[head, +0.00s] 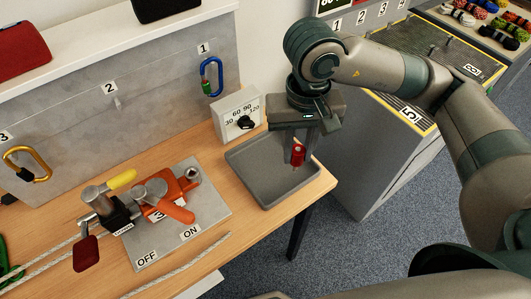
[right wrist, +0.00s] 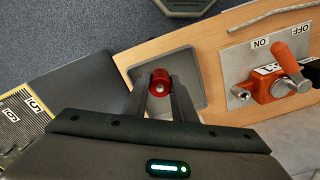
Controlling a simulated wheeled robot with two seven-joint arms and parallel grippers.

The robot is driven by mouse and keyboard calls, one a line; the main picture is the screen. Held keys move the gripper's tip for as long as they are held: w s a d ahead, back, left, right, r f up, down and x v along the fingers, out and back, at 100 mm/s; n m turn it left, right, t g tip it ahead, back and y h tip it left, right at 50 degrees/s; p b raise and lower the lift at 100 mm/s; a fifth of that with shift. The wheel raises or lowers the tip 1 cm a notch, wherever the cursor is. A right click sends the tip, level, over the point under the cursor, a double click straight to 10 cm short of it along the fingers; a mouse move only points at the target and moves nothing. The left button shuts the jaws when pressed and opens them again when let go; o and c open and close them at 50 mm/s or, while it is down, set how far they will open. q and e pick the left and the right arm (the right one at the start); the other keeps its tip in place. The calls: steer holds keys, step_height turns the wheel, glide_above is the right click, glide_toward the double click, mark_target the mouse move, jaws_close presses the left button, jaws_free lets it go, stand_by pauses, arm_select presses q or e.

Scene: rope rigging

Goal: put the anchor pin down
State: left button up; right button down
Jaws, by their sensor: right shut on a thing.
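The anchor pin, a small red piece (head: 298,155), is between the fingers of my right gripper (head: 300,146), above the grey tray (head: 250,192) at the right end of the wooden table. In the right wrist view the red pin (right wrist: 160,83) shows end-on between the two dark fingertips (right wrist: 161,92), which are shut on it. The tray (right wrist: 137,73) lies behind and below it in that view. I cannot tell the exact height of the pin above the tray floor. My left gripper is not in either view.
A metal plate with an orange lever device (head: 170,195) and ON/OFF labels stands left of the tray. A white dial box (head: 237,117) stands behind the tray. A rope (head: 180,265) lies at the table's front. Blue (head: 211,76) and yellow (head: 27,163) carabiners hang on the wall panel.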

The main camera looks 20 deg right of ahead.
steer(key=w+a+f+p, duration=0.3)
steer(key=w+a+f, duration=0.2)
steer(key=w, duration=0.2)
steer(key=shift+w+a+f+p, duration=0.25)
steer(key=shift+w+f+p, duration=0.05)
steer(key=shift+w, duration=0.05)
step_height(320, 180, down, 3)
steer(key=shift+f+p, duration=0.1)
steer(key=shift+p, duration=1.05)
steer(key=shift+f, duration=0.4)
